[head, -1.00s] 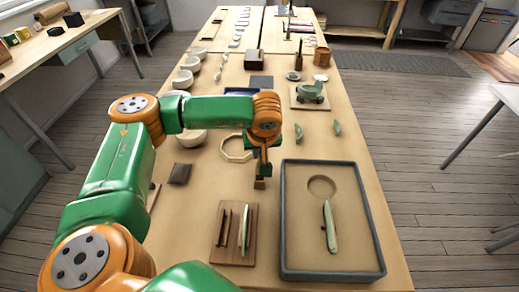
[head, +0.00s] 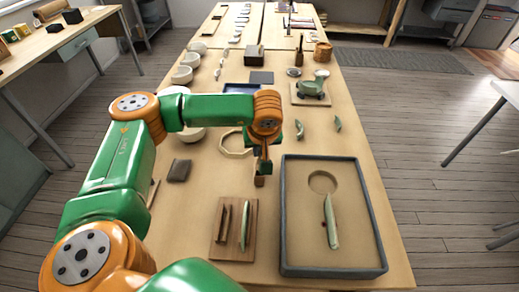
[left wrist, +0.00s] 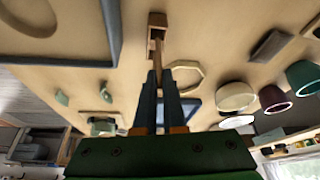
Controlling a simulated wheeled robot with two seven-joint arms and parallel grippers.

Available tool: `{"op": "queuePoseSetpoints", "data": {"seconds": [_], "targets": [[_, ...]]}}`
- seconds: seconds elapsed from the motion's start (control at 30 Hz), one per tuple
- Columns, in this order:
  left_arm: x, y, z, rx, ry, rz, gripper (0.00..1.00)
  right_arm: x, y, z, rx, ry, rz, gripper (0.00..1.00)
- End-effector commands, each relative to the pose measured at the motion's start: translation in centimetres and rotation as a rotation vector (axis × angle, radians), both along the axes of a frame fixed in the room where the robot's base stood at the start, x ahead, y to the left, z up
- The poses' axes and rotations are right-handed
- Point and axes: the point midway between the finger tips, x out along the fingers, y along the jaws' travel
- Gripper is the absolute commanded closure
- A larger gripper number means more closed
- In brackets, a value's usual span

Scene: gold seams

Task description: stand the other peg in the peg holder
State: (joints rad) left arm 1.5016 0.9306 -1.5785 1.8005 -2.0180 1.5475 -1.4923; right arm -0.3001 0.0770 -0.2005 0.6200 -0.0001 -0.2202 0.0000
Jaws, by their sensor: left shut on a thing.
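My left gripper (head: 262,150) points down over the table, left of the grey-rimmed tray. Its fingers (left wrist: 158,92) are closed on a thin wooden peg (left wrist: 156,54), which also shows in the left wrist view running away from the fingertips. At the peg's far end is a small brown wooden block (head: 259,181), seemingly the peg holder; it also shows in the left wrist view (left wrist: 157,19). I cannot tell whether the peg is inside the block or only over it. No second peg can be made out clearly. My right gripper is not in view.
A grey-rimmed tray (head: 287,215) with a pale green piece lies on the right. A wooden board (head: 233,252) with two slim pieces lies in front. An octagonal frame (head: 222,148) and a dark pad (head: 179,170) lie left. A green figure (head: 315,84) stands behind.

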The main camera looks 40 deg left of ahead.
Motion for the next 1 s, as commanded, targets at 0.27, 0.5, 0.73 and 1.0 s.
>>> {"op": "queuePoseSetpoints", "data": {"seconds": [0.27, 0.5, 0.73, 1.0], "targets": [[0.01, -0.01, -0.03, 0.0, 0.0, 0.0, 1.0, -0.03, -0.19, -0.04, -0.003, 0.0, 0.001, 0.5], [0.02, -0.04, -0.57, 0.0, 0.0, 0.0, 1.0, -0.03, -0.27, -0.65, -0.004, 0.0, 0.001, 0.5], [0.04, -0.07, -0.58, 0.0, 0.0, 0.0, 1.0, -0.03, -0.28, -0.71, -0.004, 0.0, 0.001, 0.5], [0.04, -0.07, -0.59, 0.0, 0.0, 0.0, 1.0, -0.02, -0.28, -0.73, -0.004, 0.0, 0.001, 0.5]]}}
